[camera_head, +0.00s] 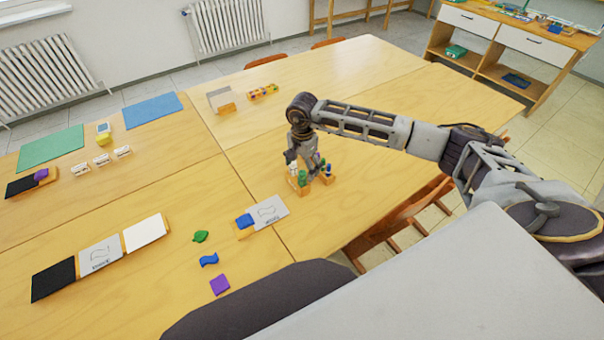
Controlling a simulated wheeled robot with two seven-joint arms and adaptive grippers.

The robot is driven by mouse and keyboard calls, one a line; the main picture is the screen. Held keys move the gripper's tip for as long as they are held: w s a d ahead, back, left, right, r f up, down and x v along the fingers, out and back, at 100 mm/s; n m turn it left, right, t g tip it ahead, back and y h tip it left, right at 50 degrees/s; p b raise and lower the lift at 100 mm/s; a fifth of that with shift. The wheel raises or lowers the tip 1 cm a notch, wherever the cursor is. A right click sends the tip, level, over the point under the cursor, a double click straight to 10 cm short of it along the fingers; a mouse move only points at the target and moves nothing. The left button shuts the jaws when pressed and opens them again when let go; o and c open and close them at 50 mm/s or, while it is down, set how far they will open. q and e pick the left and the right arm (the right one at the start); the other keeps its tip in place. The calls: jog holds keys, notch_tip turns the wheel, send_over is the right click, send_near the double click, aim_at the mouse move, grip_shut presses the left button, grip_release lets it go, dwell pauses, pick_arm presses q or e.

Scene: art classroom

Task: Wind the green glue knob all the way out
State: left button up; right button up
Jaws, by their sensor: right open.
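My right gripper (306,170) reaches down from its arm over the middle of the near right table, among small glue items. It is open. A small wooden holder with green parts (303,181) is right beneath its fingers. A second small wooden holder (327,179) with blue and green parts is just right of it. The green glue knob is too small to tell apart from the other green parts, and the fingers partly hide this spot. I cannot tell whether the fingers touch anything. My left gripper is out of view.
A grey card (270,211) with a blue piece lies left of the holders. Green, blue and purple pieces (220,284) lie near the front. A wooden rack with coloured knobs (263,92) stands farther back. Bare tabletop (400,85) stretches behind my arm; a chair (400,215) stands at the right edge.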

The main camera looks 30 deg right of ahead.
jog(key=shift+n+b, duration=1.3)
jog(key=shift+n, duration=0.7)
jog(key=shift+f+b, duration=0.85)
jog(key=shift+f, duration=0.1)
jog(key=shift+f, duration=0.25)
jog(key=shift+c, duration=0.4)
jog(key=c, duration=1.5)
